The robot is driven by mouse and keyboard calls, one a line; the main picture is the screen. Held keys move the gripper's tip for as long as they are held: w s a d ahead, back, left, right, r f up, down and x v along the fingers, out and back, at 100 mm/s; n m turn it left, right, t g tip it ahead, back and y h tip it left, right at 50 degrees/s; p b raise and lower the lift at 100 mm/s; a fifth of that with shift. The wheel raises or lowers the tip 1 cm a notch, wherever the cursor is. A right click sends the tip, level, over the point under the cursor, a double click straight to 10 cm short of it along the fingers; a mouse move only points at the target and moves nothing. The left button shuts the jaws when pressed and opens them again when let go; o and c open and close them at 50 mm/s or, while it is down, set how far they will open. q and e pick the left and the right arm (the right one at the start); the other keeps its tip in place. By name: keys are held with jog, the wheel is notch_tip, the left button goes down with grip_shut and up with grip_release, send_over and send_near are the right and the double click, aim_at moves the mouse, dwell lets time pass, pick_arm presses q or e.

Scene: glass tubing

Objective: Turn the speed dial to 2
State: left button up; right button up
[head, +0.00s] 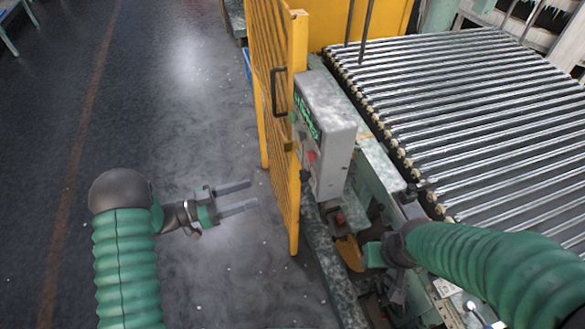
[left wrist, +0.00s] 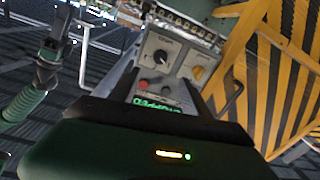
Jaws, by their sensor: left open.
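A grey control box (head: 335,125) stands beside the roller conveyor; its face is turned mostly away in the head view. In the left wrist view the panel (left wrist: 178,88) shows upside down, with a dark dial (left wrist: 160,56), a yellow knob (left wrist: 197,73), a red button (left wrist: 143,86) and a green lit display (left wrist: 157,104). The dial markings are too small to read. My left gripper (head: 253,194) is open and empty, apart from the box, to the left of the yellow fence. My right gripper (head: 373,254) is below the box; its fingers are not clear.
A yellow mesh fence door (head: 280,110) with a dark handle (head: 278,92) stands between my left gripper and the box. The roller conveyor (head: 470,110) fills the right side. The grey floor (head: 190,90) around my left arm is open.

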pick_arm(q)
jog(key=p, duration=0.1)
send_near(300, 177)
jog(key=p+x, duration=0.2)
jog(key=x, duration=0.5)
jog(key=shift+w+d, duration=0.1)
jog(key=shift+w, duration=0.15)
jog(key=shift+d+p, duration=0.35)
jog(key=shift+d, duration=0.25)
jog(key=shift+w+d+f, duration=0.1)
jog(key=shift+w+d, duration=0.05)
jog(key=shift+d, duration=0.25)
jog(key=shift+c, duration=0.4)
jog(key=shift+a, duration=0.15)
grip_shut()
pick_arm(e)
jog(key=r, duration=0.2)
jog(key=d+r, duration=0.1)
jog(key=shift+s+r, duration=0.1)
jog(key=shift+r, duration=0.3)
